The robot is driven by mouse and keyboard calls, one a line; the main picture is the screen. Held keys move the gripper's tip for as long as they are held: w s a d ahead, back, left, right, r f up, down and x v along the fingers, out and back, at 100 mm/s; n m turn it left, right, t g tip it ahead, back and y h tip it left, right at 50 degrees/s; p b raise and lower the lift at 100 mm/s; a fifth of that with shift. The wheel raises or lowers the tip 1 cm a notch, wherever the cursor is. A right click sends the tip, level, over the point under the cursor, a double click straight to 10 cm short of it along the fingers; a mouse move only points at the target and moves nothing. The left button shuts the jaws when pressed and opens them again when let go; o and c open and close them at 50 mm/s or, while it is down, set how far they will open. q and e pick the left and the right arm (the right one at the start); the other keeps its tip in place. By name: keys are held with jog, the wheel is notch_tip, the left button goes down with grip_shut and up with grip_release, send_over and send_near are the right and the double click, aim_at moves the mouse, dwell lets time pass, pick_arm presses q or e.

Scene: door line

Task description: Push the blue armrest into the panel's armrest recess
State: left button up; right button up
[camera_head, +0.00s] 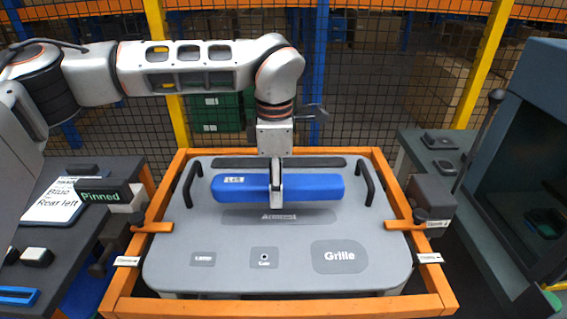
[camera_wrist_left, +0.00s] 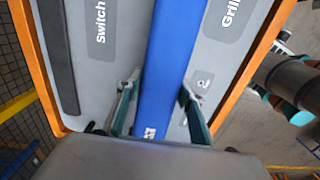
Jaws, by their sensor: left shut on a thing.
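The blue armrest (camera_head: 315,188) is a long bar with a white label near its left end. My left gripper (camera_head: 276,200) comes down from above and is shut on the middle of it. In the left wrist view the blue armrest (camera_wrist_left: 165,60) runs between the two fingers of my left gripper (camera_wrist_left: 157,105). The grey door panel (camera_head: 205,265) lies flat in an orange frame. Its darker armrest recess (camera_head: 300,217), with lettering, shows just in front of the bar. The bar appears above the panel behind that recess; the exact gap cannot be told. My right gripper is out of view.
The orange frame (camera_head: 280,306) surrounds the panel, with black handles (camera_head: 365,184) and side clamps (camera_head: 153,227). A Grille recess (camera_head: 340,257) lies front right. A left bench holds a "Pinned" block (camera_head: 98,194) and a card (camera_head: 55,200). A dark cabinet (camera_head: 530,150) stands right.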

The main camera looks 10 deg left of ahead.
aim_at(278, 217)
pick_arm(q)
jog(key=shift+w+r, duration=0.1)
jog(key=shift+w, duration=0.25)
jog(key=shift+f+b, duration=0.5)
jog(key=shift+f, duration=0.15)
notch_tip(278, 217, down, 4)
jog(key=shift+r+b, duration=0.25)
jog(key=shift+b, duration=1)
jog(key=shift+f+b, duration=0.35)
jog(key=shift+f, duration=0.1)
jog(key=shift+f, duration=0.45)
jog(key=shift+f, duration=0.55)
